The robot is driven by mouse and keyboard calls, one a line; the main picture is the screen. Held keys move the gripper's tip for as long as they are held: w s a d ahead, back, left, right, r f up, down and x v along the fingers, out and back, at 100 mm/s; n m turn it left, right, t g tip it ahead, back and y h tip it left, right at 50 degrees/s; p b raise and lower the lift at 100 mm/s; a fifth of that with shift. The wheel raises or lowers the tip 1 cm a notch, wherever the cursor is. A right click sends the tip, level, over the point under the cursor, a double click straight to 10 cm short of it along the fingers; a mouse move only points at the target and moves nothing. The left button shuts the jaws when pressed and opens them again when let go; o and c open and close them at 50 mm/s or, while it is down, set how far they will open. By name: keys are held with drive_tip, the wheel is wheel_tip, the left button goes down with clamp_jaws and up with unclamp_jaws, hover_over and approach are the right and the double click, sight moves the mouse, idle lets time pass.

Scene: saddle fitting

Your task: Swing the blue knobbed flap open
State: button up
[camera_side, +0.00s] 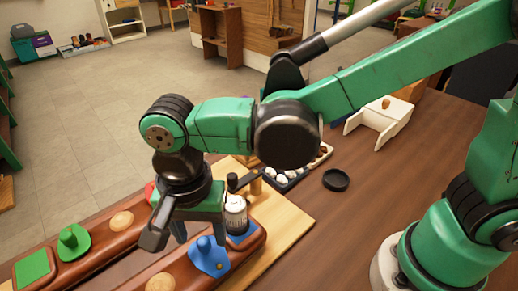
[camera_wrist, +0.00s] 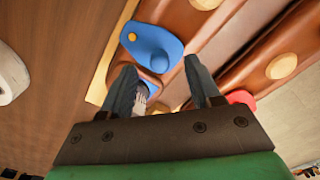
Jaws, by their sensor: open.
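The blue knobbed flap (camera_side: 210,258) lies on the near brown padded rail in the side view, its rounded knob upward and a small yellow dot near its edge. In the wrist view the flap (camera_wrist: 152,46) is beyond my fingertips, a little left of centre. I cannot tell whether anything lies under it. My gripper (camera_side: 197,232) is open and empty, pointing down above the rail near the flap. In the wrist view my gripper (camera_wrist: 160,78) shows its two fingers apart, with nothing between them. I see no clear contact with the flap.
A white ribbed cylinder (camera_side: 236,212) stands on a blue patch right of the flap, close to my gripper. A green knobbed flap (camera_side: 73,243) and a green square (camera_side: 33,267) are on the far rail. A black round dish (camera_side: 336,180) sits on clear table.

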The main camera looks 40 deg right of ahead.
drive_tip(key=shift+f, duration=0.85)
clamp_jaws()
